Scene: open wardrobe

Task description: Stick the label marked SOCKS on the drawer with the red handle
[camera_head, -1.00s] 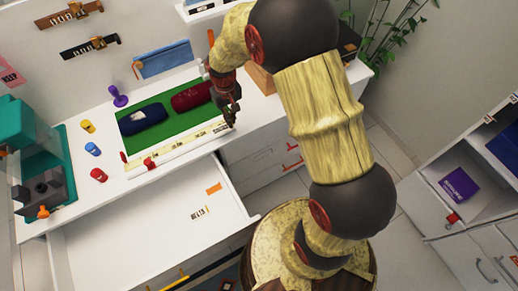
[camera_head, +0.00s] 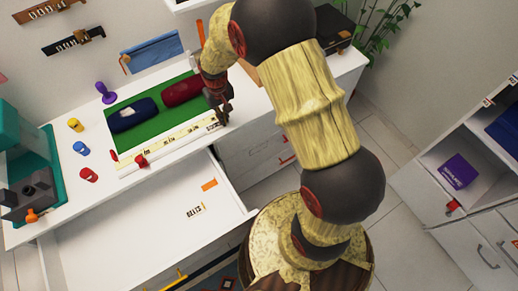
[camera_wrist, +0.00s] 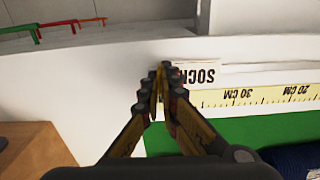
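The SOCKS label (camera_wrist: 208,77) is a white strip with dark letters beside the yellow ruler in the wrist view. My fingers hide one end of its word. My gripper (camera_wrist: 160,78) has its fingertips together at that end of the label and looks shut on it. In the head view my gripper (camera_head: 220,118) is at the right end of the ruler, over the desk's front edge. A red handle (camera_wrist: 60,24) shows on a closed drawer front in the wrist view. Red handles (camera_head: 286,160) also show on the closed drawers right of the open drawer.
An open white drawer (camera_head: 130,235) with a BELTS label (camera_head: 194,211) and a yellow handle (camera_head: 172,282) juts out at the front. A green mat (camera_head: 125,111) holds blue and dark red rolls. A green handle (camera_wrist: 20,29) is beside the red one. Pegs and a teal machine stand left.

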